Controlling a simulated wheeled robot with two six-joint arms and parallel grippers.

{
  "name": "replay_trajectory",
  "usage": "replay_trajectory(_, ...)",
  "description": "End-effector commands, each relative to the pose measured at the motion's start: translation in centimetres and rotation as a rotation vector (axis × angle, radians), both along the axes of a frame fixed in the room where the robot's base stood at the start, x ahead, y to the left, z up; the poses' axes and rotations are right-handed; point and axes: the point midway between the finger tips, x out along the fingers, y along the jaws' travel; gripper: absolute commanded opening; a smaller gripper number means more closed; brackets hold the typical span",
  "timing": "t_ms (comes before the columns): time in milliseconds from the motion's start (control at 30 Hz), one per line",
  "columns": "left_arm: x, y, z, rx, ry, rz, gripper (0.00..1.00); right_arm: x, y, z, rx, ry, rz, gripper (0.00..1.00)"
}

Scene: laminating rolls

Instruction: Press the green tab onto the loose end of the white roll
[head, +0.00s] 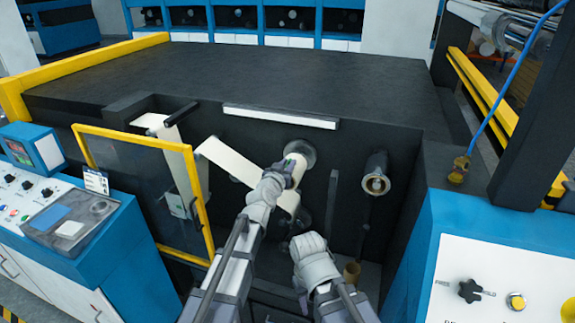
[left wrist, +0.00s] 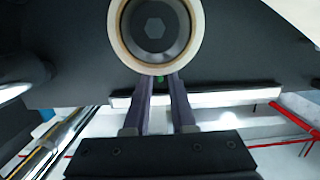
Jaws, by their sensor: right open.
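The white roll (head: 298,165) sits on a spindle in the dark machine recess. The left wrist view shows it end-on as a pale ring (left wrist: 114,32) around a dark core. A pale strip (head: 232,163) runs from beside the roll up to the left. My left gripper (head: 284,166) is at the roll's near side. In the left wrist view its fingers (left wrist: 160,78) are close together at the roll's lower rim, with the small green tab (left wrist: 160,79) between the tips. Whether the tab touches the roll is unclear. My right gripper (head: 312,248) is lower, apart from the roll; its fingers are mostly hidden.
A second spindle (head: 375,183) stands to the right, with a small brown cylinder (head: 351,272) below. A yellow-framed door (head: 206,215) stands open at the left. Control panels flank the recess: one at the left (head: 125,200), one at the right (head: 500,235).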

Motion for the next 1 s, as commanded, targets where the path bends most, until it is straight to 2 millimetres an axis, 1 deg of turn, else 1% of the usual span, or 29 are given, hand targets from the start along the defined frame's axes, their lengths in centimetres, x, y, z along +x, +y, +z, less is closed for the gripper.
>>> replay_trajectory(33, 0.0, 0.0, 0.0, 0.0, 0.001, -0.001, 0.35, 0.0, 0.0, 0.0, 0.0, 0.0, 0.0, 0.45)
replay_trajectory(100, 0.0, 0.0, 0.0, 0.0, 0.001, -0.001, 0.41, 0.0, 0.0, 0.0, 0.0, 0.0, 0.0, 0.45)
replay_trajectory(367, -0.1, 0.0, 0.0, 0.0, 0.001, 0.0, 0.41, 0.0, 0.0, 0.0, 0.0, 0.0, 0.0, 0.45)
replay_trajectory(467, -0.5, 0.1, 0.1, 0.0, 0.0, 0.0, 0.41, 0.0, 0.0, 0.1, 0.0, 0.0, 0.0, 0.45)
replay_trajectory(567, -1.4, 0.4, 0.2, 0.0, 0.0, 0.0, 0.41, 0.0, 0.0, 0.3, 0.0, 0.0, 0.0, 0.45)
replay_trajectory(667, -2.8, 0.8, 0.5, 0.0, 0.001, 0.0, 0.41, 0.0, 0.0, 0.5, 0.0, 0.0, 0.0, 0.45)
replay_trajectory(900, -6.5, 2.0, 1.0, 0.0, 0.001, 0.0, 0.41, 0.0, 0.0, 1.0, 0.0, 0.0, 0.0, 0.45)
replay_trajectory(1000, -7.3, 2.2, 1.1, 0.0, 0.001, 0.0, 0.41, 0.0, 0.0, 1.1, 0.0, 0.0, 0.0, 0.45)
